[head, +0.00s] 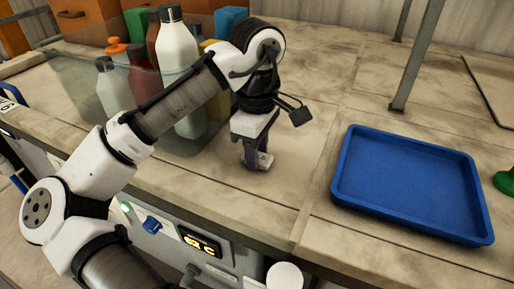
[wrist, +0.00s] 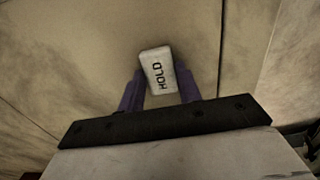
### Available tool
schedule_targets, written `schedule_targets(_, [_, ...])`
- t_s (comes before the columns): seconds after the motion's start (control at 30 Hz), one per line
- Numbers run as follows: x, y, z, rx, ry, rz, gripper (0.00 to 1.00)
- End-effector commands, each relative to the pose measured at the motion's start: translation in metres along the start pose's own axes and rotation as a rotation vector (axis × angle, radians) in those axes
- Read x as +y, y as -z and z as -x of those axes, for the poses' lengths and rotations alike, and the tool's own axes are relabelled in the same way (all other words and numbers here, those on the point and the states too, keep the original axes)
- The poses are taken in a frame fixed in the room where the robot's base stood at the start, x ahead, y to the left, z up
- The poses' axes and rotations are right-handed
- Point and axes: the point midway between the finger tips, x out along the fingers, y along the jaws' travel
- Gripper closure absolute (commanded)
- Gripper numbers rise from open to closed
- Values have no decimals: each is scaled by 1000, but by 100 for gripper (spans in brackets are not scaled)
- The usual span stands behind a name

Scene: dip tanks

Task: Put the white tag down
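A blue tray (head: 410,185) lies empty to the right of my gripper. A clear bin with several bottles (head: 178,62) stands to the left, behind my arm. A grey metal post (head: 416,60) rises behind the tray. The worktop (head: 315,120) between gripper and tray is bare.

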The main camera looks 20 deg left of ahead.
Motion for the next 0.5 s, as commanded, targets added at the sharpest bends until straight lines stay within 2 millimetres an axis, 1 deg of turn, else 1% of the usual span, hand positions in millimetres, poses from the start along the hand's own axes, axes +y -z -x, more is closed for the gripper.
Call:
schedule_targets(0.03, [0, 0, 0, 0, 0, 0, 59])
schedule_targets(0.13, [0, 0, 0, 0, 0, 0, 46])
schedule_targets(0.37, [0, 0, 0, 0, 0, 0, 46])
schedule_targets(0.5, [0, 0, 6, 0, 0, 1, 46])
